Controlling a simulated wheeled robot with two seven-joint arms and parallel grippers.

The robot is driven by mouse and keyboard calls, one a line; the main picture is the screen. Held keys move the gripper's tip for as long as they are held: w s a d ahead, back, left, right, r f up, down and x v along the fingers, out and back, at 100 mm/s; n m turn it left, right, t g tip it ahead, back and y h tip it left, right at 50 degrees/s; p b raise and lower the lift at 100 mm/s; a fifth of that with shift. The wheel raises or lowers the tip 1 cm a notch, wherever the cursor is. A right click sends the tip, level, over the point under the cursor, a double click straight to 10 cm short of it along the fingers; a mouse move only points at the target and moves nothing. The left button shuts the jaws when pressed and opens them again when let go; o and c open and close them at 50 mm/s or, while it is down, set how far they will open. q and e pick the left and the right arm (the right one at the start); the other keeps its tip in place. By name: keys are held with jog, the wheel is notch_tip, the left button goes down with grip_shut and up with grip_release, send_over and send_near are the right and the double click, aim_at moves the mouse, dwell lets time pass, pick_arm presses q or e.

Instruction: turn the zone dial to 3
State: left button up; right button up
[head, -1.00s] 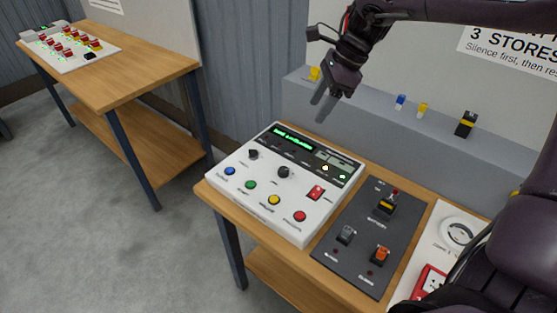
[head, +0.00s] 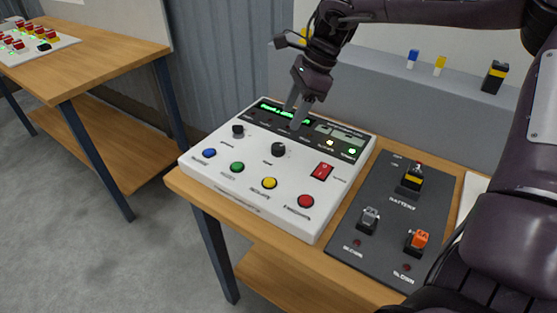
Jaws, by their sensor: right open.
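The white control panel (head: 215,172) lies on a wooden table. It carries two black dials. The dial nearer its middle (head: 278,149) has a small label that seems to read ZONE; its pointer setting is too small to read. The other dial (head: 238,130) is to its left, with an unreadable label. My right gripper (head: 292,117) is open and empty, fingers pointing down. It appears over the back of the panel near the green display (head: 270,108), behind the middle dial in the picture and apart from it. My left gripper is not in view.
A dark switch board (head: 385,240) lies to the right. A grey ledge (head: 390,90) with small blocks runs behind. Another table (head: 100,65) stands at the left.

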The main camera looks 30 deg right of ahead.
aim_at(278, 146)
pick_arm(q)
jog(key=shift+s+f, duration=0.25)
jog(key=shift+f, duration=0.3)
pick_arm(e)
jog(key=x, duration=0.9)
jog(key=shift+s+d+f, duration=0.1)
jog(key=shift+d, duration=0.05)
jog(key=shift+c, duration=0.4)
